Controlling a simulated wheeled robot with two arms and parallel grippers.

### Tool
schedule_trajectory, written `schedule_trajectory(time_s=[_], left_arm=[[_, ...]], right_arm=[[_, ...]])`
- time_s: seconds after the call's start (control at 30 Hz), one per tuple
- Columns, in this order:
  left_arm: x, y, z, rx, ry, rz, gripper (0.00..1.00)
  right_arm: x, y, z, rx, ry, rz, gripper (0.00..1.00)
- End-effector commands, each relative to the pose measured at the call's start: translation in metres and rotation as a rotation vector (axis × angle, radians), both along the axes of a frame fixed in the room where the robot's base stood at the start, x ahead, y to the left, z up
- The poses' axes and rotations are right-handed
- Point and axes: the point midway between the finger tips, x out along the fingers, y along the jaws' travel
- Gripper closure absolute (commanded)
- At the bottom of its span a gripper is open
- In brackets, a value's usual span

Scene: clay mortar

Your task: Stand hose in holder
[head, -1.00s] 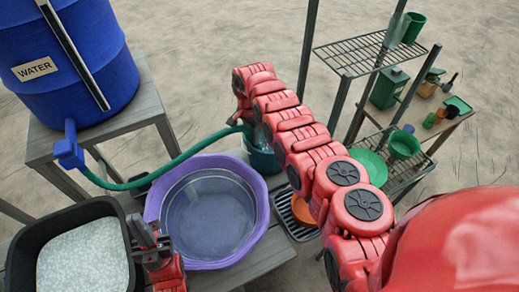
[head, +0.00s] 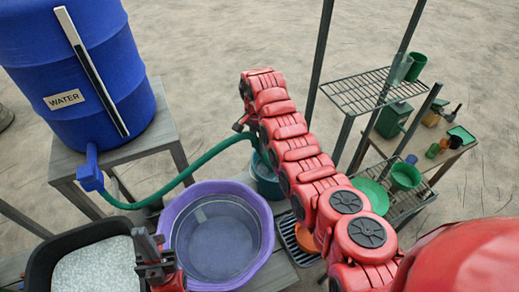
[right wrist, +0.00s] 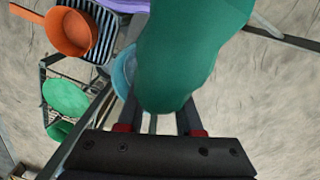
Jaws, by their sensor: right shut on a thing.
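A green hose (head: 205,160) runs from the blue tap (head: 91,172) of the water barrel up towards my right gripper (head: 240,126). In the right wrist view the hose (right wrist: 190,50) fills the space between the fingers of my right gripper (right wrist: 160,122), which is shut on it. The hose end is above a teal bucket (head: 268,180); the bucket also shows behind the hose in the right wrist view (right wrist: 121,75). My left gripper (head: 152,250) is low between the black tub and purple basin; its jaw opening is unclear. I cannot make out a hose holder for certain.
A blue water barrel (head: 75,60) stands on a grey stand at left. A purple basin (head: 262,255) and a black tub (head: 40,262) of pale grains are in front. A metal rack (head: 345,95) with green pots stands at right.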

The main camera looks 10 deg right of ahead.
Motion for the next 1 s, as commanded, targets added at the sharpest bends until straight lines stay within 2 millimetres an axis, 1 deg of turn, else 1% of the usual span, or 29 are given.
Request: schedule_trajectory(time_s=[0.03, 0.23, 0.27, 0.3, 0.6, 0.7, 1.0], left_arm=[[0.000, 0.000, 0.004, 0.000, 0.000, 0.000, 1.00], [0.000, 0.000, 0.003, 0.000, 0.000, 0.000, 1.00], [0.000, 0.000, 0.015, 0.000, 0.001, 0.000, 1.00], [0.000, 0.000, 0.022, 0.000, 0.000, 0.000, 1.00], [0.000, 0.000, 0.061, 0.000, 0.000, 0.000, 1.00], [0.000, 0.000, 0.065, 0.000, 0.000, 0.000, 1.00], [0.000, 0.000, 0.063, 0.000, 0.000, 0.000, 1.00]], right_arm=[[0.000, 0.002, 0.009, 0.001, -0.005, 0.000, 1.00], [-0.004, 0.010, 0.032, 0.001, -0.005, 0.000, 1.00], [-0.005, 0.011, 0.041, 0.000, -0.002, 0.000, 1.00], [-0.006, 0.012, 0.045, 0.001, -0.001, 0.000, 1.00], [-0.011, 0.023, 0.075, 0.001, 0.003, 0.000, 1.00], [-0.011, 0.025, 0.077, 0.000, 0.001, 0.000, 1.00], [-0.011, 0.025, 0.075, 0.000, 0.001, 0.000, 1.00]])
